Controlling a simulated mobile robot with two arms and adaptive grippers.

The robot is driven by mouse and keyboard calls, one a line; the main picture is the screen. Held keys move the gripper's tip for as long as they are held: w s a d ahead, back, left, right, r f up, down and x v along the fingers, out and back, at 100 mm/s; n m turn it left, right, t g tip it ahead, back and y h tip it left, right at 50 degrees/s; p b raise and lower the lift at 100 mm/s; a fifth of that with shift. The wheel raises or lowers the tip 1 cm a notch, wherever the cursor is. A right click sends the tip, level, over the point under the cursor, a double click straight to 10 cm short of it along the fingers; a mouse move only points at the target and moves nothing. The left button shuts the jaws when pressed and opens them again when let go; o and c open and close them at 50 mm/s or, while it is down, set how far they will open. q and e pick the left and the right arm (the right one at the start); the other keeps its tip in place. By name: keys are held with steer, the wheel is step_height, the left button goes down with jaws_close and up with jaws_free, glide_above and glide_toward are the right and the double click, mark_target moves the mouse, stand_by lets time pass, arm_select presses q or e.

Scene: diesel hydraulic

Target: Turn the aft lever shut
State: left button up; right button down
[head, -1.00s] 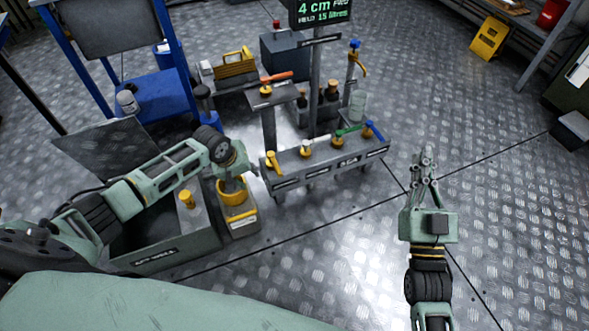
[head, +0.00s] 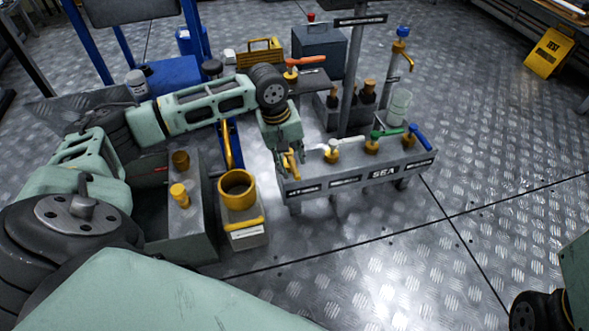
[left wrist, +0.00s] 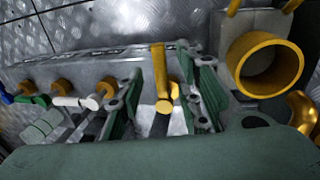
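The grey valve stand (head: 350,183) carries a row of levers on its top: yellow, white, green and blue from left to right. The yellow lever (head: 291,161) is at the left end, above a label too small to read surely. My left gripper (head: 290,170) is at this yellow lever and partly hides it. In the left wrist view, the yellow lever (left wrist: 159,75) stands between the two spread green fingers of my left gripper (left wrist: 165,95), with gaps on both sides. The white lever (head: 328,145) is just to the right. My right gripper's fingers are out of view.
A yellow-rimmed pot (head: 237,184) stands left of the stand, and a grey open bin (head: 205,240) lies farther left. An orange-handled valve (head: 303,63) and a tap with a blue knob (head: 402,45) rise behind.

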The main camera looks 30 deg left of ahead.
mark_target(294, 169)
arm_select(q)
steer(key=shift+w+d+f+b, duration=0.15)
steer(key=shift+f+b, duration=0.2)
steer(key=shift+f, duration=0.45)
steer(key=shift+w+d+f+b, duration=0.15)
steer(key=shift+f+b, duration=0.2)
steer(key=shift+f, duration=0.45)
steer(key=shift+a, duration=0.1)
jaws_close()
